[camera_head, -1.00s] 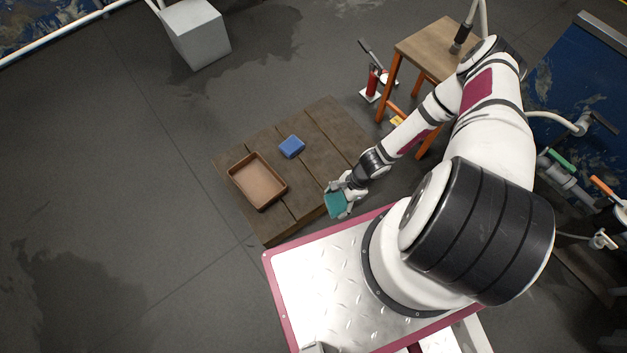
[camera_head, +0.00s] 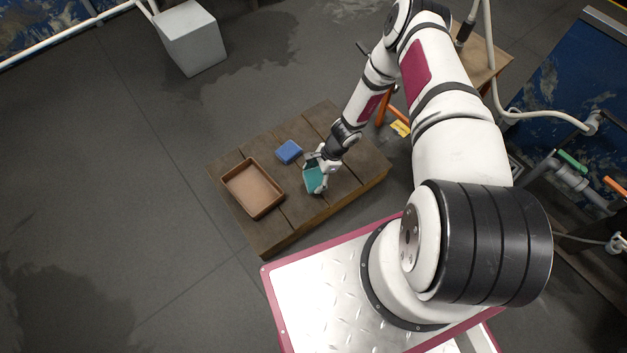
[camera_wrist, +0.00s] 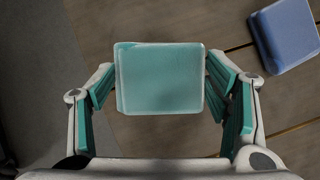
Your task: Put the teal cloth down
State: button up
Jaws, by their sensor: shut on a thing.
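The teal cloth (camera_head: 313,180) is a folded, block-like piece held between the fingers of my gripper (camera_head: 320,176). In the wrist view the cloth (camera_wrist: 160,78) fills the space between the two fingers, and my gripper (camera_wrist: 162,100) is shut on it. In the head view the cloth is over the wooden platform (camera_head: 340,188), to the right of the brown tray. I cannot tell whether the cloth touches the planks or hangs just above them.
A blue block-like piece (camera_head: 289,152) lies on the planks just beyond the cloth; it also shows in the wrist view (camera_wrist: 286,35). An empty brown tray (camera_head: 253,188) sits at the platform's left. Bare planks lie right of my gripper. A wooden stool (camera_head: 485,65) stands behind my arm.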

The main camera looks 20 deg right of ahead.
aim_at(316, 175)
jog(key=shift+w+a, duration=0.1)
jog(key=shift+w, duration=0.3)
jog(key=shift+w+f+b, duration=0.1)
jog(key=shift+f+b, duration=1)
jog(key=shift+f, duration=0.65)
jog(key=shift+f, duration=0.2)
jog(key=o, duration=1)
jog(key=shift+r, duration=0.15)
